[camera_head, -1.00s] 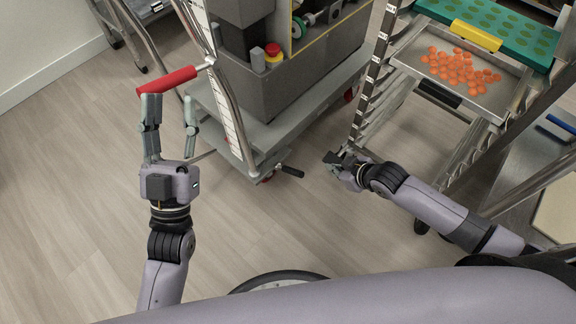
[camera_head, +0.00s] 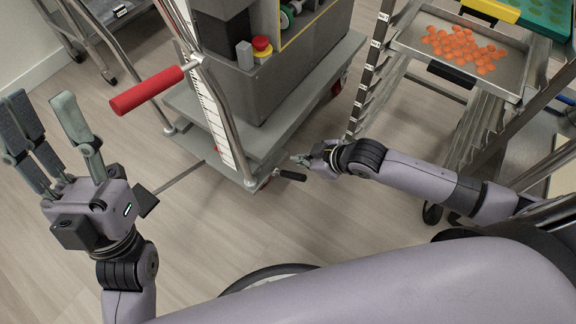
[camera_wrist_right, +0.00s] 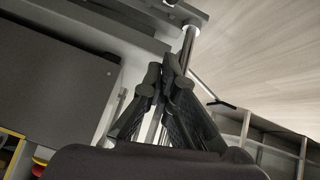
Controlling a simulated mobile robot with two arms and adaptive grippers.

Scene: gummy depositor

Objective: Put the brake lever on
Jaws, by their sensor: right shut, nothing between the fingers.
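A thin bar with a black pad (camera_head: 147,201) sticks out left from the cart's base. A rack (camera_head: 368,75) on the right holds a tray (camera_head: 410,38) of orange gummies. Floor is clear in front of the cart.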

